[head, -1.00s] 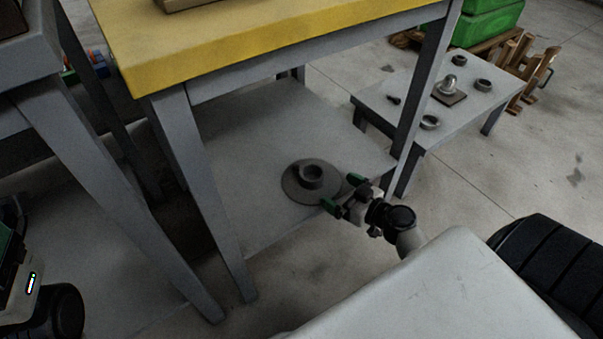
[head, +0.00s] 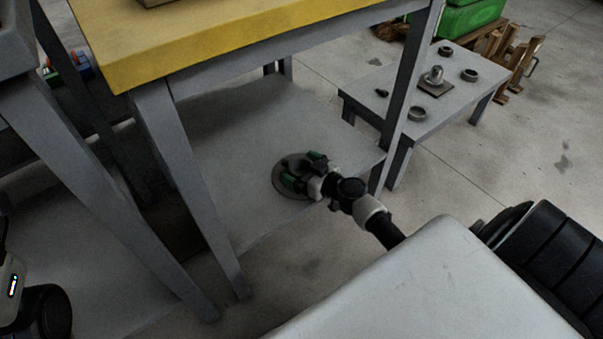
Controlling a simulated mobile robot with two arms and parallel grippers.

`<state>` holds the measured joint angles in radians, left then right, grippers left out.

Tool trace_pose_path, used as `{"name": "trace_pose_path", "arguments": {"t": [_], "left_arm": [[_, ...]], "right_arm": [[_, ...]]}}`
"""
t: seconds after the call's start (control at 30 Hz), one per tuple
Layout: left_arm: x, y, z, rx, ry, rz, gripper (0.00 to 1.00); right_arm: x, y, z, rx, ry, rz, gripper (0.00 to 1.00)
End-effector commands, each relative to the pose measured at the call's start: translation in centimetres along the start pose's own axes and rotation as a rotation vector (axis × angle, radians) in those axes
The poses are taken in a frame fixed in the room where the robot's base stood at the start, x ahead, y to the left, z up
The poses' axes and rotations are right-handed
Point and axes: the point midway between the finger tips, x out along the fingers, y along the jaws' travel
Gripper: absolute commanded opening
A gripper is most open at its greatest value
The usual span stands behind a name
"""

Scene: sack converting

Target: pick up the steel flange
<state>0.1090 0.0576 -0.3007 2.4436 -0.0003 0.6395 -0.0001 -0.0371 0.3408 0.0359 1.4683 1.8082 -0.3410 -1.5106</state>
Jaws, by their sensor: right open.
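The steel flange (head: 281,190), a round grey disc with a raised hub, lies flat on the lower shelf (head: 235,130) of the yellow-topped table. My right gripper (head: 303,170) is over the flange, its green-and-black fingers open on either side of the hub area. The fingers and wrist hide most of the hub and the right side of the disc. I cannot tell whether the fingers touch the flange. Of my left arm, only a part shows at the lower left edge; its gripper fingers are not visible.
The yellow tabletop (head: 230,40) overhangs the shelf, and its grey legs (head: 190,180) stand to the left and right of the opening. A low grey table (head: 450,105) with several small metal parts stands at right. A green crate (head: 473,17) is behind it.

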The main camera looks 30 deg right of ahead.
Motion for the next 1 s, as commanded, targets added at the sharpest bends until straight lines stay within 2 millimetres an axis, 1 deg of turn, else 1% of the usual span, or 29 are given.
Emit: {"name": "trace_pose_path", "arguments": {"t": [0.03,0.07,0.6,0.7,0.73,1.0], "left_arm": [[0.02,0.00,-0.01,0.000,0.000,0.000,0.94],[0.02,0.00,-0.01,0.000,0.000,0.000,0.94],[0.02,-0.02,-0.02,0.000,0.000,-0.002,0.94],[0.02,-0.03,-0.02,0.000,0.000,-0.003,0.94],[0.06,-0.03,-0.02,0.000,0.000,-0.003,0.94],[0.19,-0.05,-0.02,0.000,0.000,-0.003,0.94]], "right_arm": [[-0.02,0.00,0.00,0.000,0.000,0.000,0.99],[-0.02,0.00,0.00,0.000,0.000,0.000,0.96],[-0.04,-0.04,0.01,0.001,0.000,-0.001,0.13],[-0.04,-0.04,0.02,0.001,0.000,-0.001,0.00],[0.04,0.03,-0.42,-0.001,0.008,0.000,0.00],[0.00,0.04,-0.59,0.000,0.007,0.000,0.00]]}}
